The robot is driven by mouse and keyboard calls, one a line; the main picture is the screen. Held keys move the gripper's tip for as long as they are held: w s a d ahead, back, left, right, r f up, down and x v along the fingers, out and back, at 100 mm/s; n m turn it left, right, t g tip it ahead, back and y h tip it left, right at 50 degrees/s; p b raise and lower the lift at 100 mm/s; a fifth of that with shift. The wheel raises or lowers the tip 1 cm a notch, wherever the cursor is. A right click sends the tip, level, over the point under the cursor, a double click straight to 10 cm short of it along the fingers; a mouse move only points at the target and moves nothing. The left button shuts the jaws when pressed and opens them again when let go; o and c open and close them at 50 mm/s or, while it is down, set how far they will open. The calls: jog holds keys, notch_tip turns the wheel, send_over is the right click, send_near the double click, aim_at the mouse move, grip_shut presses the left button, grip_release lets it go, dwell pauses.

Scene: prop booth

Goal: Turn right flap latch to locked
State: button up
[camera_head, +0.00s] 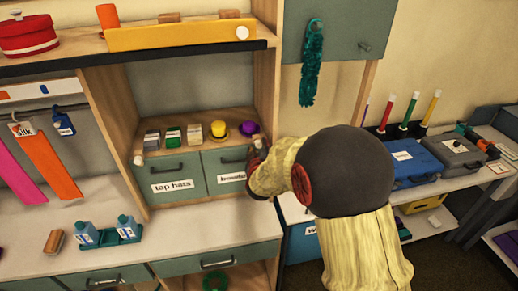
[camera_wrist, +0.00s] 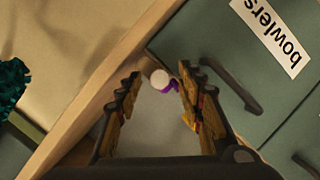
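The right flap latch (camera_wrist: 160,78), a small knob with a round white end, shows in the wrist view beside the wooden upright, near the corner of the grey-green front labelled "bowlers" (camera_wrist: 225,70). My gripper (camera_wrist: 159,88) is open, with a finger on either side of the knob. I see a gap on the left finger's side; whether the right finger touches the knob I cannot tell. In the head view my gripper (camera_head: 259,150) is at the right upright, and my arm hides most of the latch and part of the "bowlers" front (camera_head: 228,165).
A similar white knob (camera_head: 138,160) sits on the left upright, beside the "top hats" front (camera_head: 178,178). A purple hat (camera_head: 249,128) and a yellow hat (camera_head: 219,129) stand on the shelf close to my gripper. A teal boa (camera_head: 312,62) hangs on the right.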

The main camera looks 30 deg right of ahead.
jog(key=shift+w+d, duration=0.1)
jog(key=shift+w, duration=0.05)
jog(key=shift+c, duration=0.6)
jog(key=c, duration=0.7)
grip_shut()
